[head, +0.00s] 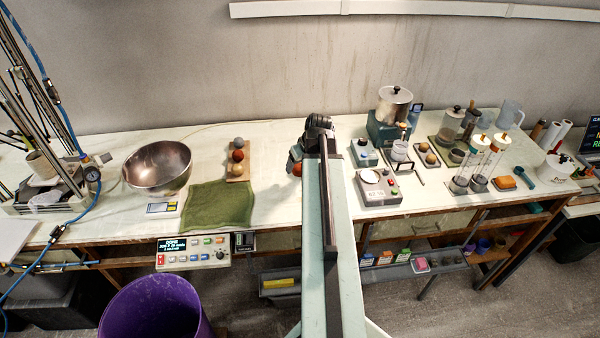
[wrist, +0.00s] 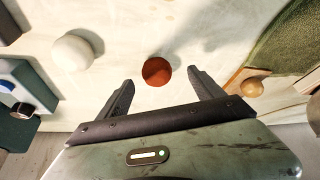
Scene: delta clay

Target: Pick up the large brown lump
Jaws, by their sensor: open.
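A round reddish-brown lump (wrist: 157,71) lies on the pale bench top in the wrist view, ahead of and between my fingertips, with a gap on both sides. My gripper (wrist: 161,78) is open and empty above the bench. In the head view the reddish lump (head: 297,169) shows partly beneath my gripper (head: 295,160), and my arm hides the area behind it. Another reddish-brown ball (head: 238,155) sits on a wooden board (head: 246,173) between a grey ball (head: 238,142) and a tan ball (head: 237,169). I cannot tell exact sizes.
A white ball (wrist: 73,52) lies left of the lump in the wrist view, near a blue-and-white device (wrist: 25,92). A green cloth (head: 217,208) and a metal bowl (head: 158,166) are left in the head view. Bench right of my arm is crowded with instruments.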

